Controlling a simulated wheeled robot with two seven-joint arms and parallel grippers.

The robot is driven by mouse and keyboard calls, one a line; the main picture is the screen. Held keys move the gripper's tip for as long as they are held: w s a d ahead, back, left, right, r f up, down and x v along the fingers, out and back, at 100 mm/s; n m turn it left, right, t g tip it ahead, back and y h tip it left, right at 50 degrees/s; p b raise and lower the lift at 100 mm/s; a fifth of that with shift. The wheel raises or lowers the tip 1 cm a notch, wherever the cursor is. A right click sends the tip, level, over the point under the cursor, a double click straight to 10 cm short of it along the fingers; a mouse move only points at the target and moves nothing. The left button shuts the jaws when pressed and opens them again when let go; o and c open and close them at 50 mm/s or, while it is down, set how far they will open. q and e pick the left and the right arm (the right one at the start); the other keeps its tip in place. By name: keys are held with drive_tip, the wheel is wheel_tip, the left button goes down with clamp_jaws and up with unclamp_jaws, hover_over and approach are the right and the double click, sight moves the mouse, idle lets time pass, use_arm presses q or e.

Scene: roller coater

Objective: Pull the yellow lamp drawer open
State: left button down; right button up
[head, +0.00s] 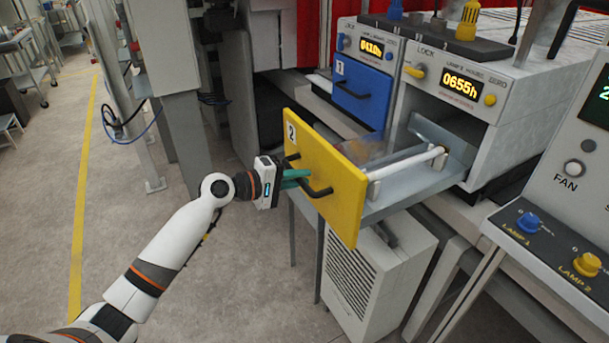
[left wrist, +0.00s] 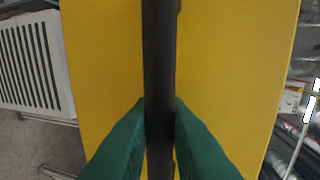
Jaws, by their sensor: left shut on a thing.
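The yellow lamp drawer (head: 338,190), marked 2, stands pulled out of its grey housing (head: 470,125) in the head view. A lamp tube (head: 405,163) shows behind its front panel. My left gripper (head: 300,177) is at the black handle on the panel. In the left wrist view the green fingertips (left wrist: 160,125) are on both sides of the black handle bar (left wrist: 159,70), shut on it. The yellow panel (left wrist: 225,60) fills most of that view. My right gripper is not in view.
The blue drawer (head: 360,95), marked 1, is at the back, beside the yellow drawer's housing. A white vented unit (head: 375,275) stands below the yellow drawer. A control panel (head: 555,220) with lamp knobs is at the right. Open floor (head: 130,210) lies at the left.

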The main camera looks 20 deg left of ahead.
use_arm(q)
drive_tip(key=shift+s+a, duration=0.1)
drive_tip(key=shift+s, duration=0.1)
drive_tip(key=c, duration=1.5)
unclamp_jaws()
drive_tip(key=shift+w, duration=0.2)
drive_tip(key=shift+o, duration=0.2)
drive_tip(key=b+v, duration=0.3)
drive_tip(key=v, duration=0.9)
drive_tip(key=shift+b, duration=0.35)
drive_tip(key=shift+f, duration=0.15)
